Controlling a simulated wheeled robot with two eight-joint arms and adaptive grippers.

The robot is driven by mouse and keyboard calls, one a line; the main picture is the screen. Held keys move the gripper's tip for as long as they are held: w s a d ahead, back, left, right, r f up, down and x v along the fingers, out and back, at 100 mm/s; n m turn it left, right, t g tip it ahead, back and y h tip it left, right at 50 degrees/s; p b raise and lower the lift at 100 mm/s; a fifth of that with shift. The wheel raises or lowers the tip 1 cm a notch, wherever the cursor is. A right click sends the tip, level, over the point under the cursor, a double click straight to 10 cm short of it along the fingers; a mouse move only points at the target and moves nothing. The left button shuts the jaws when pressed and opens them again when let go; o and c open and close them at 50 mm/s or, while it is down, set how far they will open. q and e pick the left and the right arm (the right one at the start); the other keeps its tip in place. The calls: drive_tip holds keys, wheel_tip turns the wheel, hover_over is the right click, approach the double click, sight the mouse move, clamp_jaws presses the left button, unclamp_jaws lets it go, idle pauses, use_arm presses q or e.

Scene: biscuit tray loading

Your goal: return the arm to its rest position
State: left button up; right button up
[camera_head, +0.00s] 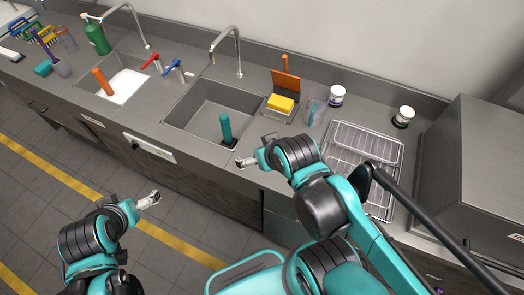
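My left gripper (149,200) hangs in front of the counter, over the tiled floor, with nothing seen in it. My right gripper (243,162) is at the counter's front edge, just right of and in front of the middle sink, and no object shows in it. Both grippers are too small in view to tell how far their fingers are apart. My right arm covers part of the counter and the near left side of a wire rack (392,187). A clear tray (365,143) lies on the rack.
A large grey box (470,165) stands at the right. The floor (50,205) in front is clear.

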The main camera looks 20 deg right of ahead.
drive_tip(key=shift+f, duration=0.1)
wheel_tip(320, 180, down, 9)
drive_tip(key=b, duration=0.9)
